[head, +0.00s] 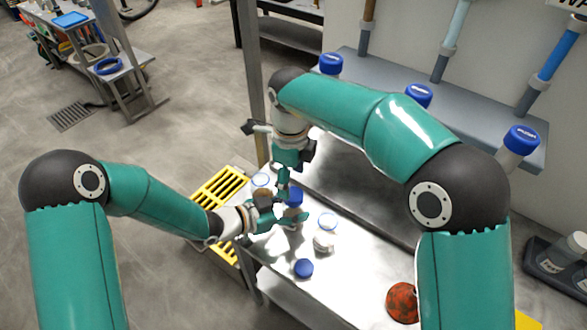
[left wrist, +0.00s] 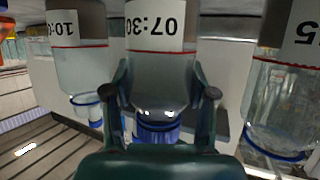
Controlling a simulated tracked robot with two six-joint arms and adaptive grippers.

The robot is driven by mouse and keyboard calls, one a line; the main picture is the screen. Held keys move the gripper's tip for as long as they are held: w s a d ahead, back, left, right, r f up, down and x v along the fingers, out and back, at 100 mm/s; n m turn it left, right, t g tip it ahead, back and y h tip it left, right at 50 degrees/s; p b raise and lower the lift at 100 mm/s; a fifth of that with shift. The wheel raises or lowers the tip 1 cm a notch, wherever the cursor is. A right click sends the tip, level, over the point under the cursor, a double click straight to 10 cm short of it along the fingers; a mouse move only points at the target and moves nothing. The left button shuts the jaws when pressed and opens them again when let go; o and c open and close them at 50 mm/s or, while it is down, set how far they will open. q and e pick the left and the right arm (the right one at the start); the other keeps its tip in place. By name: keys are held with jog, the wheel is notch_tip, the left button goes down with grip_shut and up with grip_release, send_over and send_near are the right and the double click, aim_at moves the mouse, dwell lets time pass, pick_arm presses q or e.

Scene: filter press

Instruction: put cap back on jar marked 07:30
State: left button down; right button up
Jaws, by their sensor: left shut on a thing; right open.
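The jar marked 07:30 (left wrist: 160,75) fills the middle of the left wrist view, its label at the top and its mouth end downward in the picture. My left gripper (head: 280,214) is shut on this jar, with a finger on each side of it in the left wrist view (left wrist: 165,95). A blue cap (left wrist: 157,131) is at the jar's mouth end. It shows in the head view (head: 295,197) between my grippers. I cannot tell whether it is fully seated. My right gripper (head: 284,184) is open, just above and beside the cap. The fingers partly hide the jar.
Clear jars with blue rims flank it: one marked 10: (left wrist: 82,70) and one whose label is cut off (left wrist: 285,100). Another blue cap (head: 303,268) and a red-brown round thing (head: 403,302) are on the metal bench (head: 345,275). Blue-capped tubes (head: 521,139) stand behind.

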jog(key=n, duration=1.2)
jog(key=shift+r+n, duration=0.1)
jog(key=shift+n, duration=0.3)
jog(key=n, duration=0.6)
jog(key=shift+s+d, duration=0.1)
jog(key=n, duration=0.4)
jog(key=shift+r, duration=0.15)
jog(key=n, duration=0.6)
jog(key=shift+d+r+n, duration=0.1)
jog(key=shift+r+n, duration=0.05)
jog(key=shift+n, duration=0.15)
jog(key=n, duration=0.6)
jog(key=shift+r, duration=0.2)
jog(key=n, duration=0.4)
jog(key=shift+s+r+n, duration=0.1)
jog(key=shift+r+n, duration=0.1)
jog(key=shift+n, duration=0.1)
jog(key=n, duration=0.5)
jog(key=shift+d+r, duration=0.1)
jog(key=shift+r, duration=0.2)
jog(key=shift+r+n, duration=0.15)
jog(key=shift+n, duration=0.75)
jog(key=shift+r, duration=0.4)
jog(key=shift+f, duration=0.1)
